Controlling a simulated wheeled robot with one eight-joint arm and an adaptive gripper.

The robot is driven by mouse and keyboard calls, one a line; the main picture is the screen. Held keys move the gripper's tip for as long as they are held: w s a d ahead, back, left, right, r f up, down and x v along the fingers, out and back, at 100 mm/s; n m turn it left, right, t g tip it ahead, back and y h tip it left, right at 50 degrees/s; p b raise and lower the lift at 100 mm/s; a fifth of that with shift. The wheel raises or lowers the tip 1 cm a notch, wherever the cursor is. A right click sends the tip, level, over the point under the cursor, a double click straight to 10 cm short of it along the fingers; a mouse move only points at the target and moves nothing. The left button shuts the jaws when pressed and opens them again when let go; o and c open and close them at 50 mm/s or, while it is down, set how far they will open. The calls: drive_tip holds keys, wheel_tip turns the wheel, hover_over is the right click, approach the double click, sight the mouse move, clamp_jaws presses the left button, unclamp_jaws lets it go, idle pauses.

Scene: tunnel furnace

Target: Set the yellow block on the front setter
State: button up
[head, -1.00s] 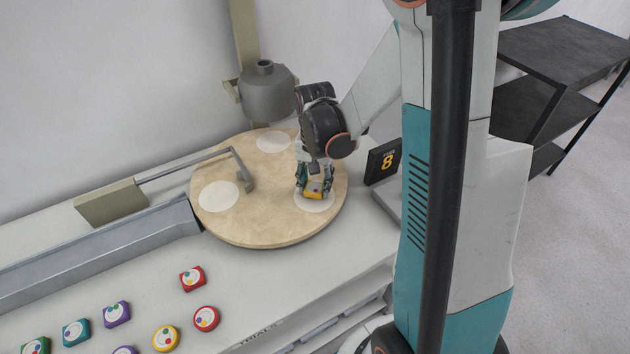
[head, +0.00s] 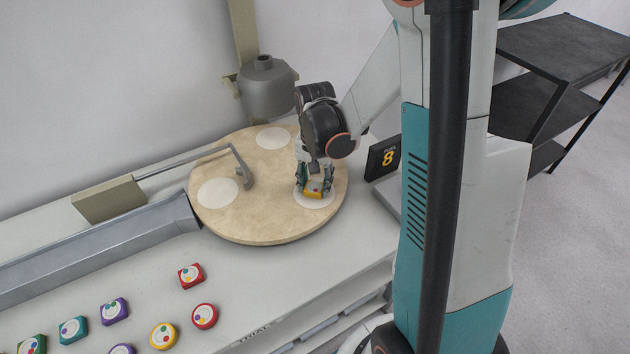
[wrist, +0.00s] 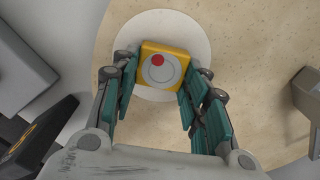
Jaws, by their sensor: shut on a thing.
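The yellow block (wrist: 165,66) is a squarish piece with a pale disc and a red dot on top. My gripper (wrist: 158,80) is shut on it, with a finger pad at its left and right sides. In the head view the yellow block (head: 314,192) is at my gripper (head: 314,188), low over the front-right white round setter (head: 316,203) on the round beige turntable (head: 250,222). In the wrist view the block lies inside the outline of this setter (wrist: 199,42). I cannot tell whether the block touches the setter.
Two other white setters, at the left (head: 217,193) and back (head: 273,138), are empty. A bent grey rod (head: 243,168) reaches over the turntable. A grey pot-shaped part (head: 266,88) stands behind it. A black sign with an 8 (head: 383,158) stands right. Several coloured pieces lie front left.

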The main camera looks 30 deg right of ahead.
drive_tip(key=o, duration=1.2)
drive_tip(key=shift+r, duration=0.15)
wheel_tip(320, 180, up, 12)
drive_tip(key=shift+f, duration=0.1)
